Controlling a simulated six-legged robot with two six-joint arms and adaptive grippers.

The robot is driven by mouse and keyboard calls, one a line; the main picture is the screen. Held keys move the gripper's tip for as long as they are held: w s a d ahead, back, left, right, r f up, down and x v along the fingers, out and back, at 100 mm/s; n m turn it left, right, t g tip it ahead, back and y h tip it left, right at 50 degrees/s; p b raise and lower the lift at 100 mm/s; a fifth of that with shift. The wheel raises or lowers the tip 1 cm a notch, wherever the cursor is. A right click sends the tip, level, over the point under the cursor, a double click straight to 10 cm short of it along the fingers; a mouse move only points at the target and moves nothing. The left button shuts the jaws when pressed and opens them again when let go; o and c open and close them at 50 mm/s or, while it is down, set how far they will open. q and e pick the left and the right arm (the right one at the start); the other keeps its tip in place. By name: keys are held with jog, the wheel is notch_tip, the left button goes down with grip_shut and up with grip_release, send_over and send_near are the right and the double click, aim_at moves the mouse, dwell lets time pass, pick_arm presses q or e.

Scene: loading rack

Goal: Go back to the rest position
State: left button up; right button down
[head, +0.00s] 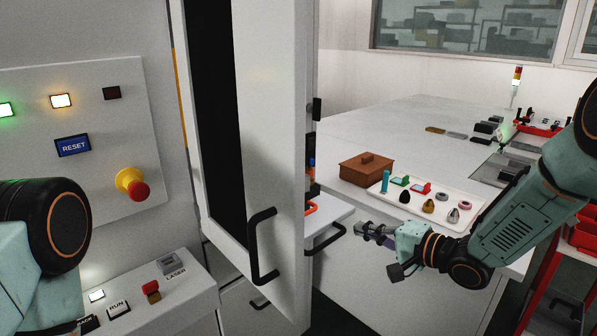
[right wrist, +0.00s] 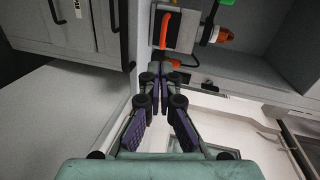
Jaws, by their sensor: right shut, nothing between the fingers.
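My right gripper (head: 366,232) reaches in from the right in the head view, in front of the table's near edge and just right of a black handle (head: 325,238). In the right wrist view its fingers (right wrist: 161,68) come together at the tips with nothing between them. My left arm shows at the left edge of the head view, but its gripper is out of the picture. A tall white cabinet door (head: 275,130) stands open, with a black bar handle (head: 262,246) on it.
A control panel (head: 60,190) with a red and yellow emergency button (head: 131,184) is at left. A red rack (head: 546,270) stands at right.

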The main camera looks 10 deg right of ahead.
jog(key=s+d+f+n+g+h+b, duration=0.1)
jog(key=s+f+n+g+h+b, duration=0.15)
jog(key=s+f, duration=0.7)
jog(key=s+f+n+g+h+b, duration=0.15)
jog(key=s+f+n+h, duration=0.25)
jog(key=s+f, duration=0.55)
jog(key=s+f+n+g+h+b, duration=0.1)
jog(key=s+f+g+b, duration=0.2)
jog(key=s+f, duration=0.5)
jog(key=s+d+f+n+g+h+b, duration=0.1)
jog(key=s+f+g+h+b, duration=0.1)
jog(key=s+f+g, duration=0.3)
jog(key=s+f+b, duration=0.1)
jog(key=s+f, duration=0.3)
jog(key=s, duration=0.7)
jog(key=shift+s+f+b, duration=0.3)
jog(key=shift+s+b, duration=0.05)
jog(key=shift+s, duration=0.05)
jog(key=shift+d+n, duration=0.1)
jog(key=shift+n, duration=0.15)
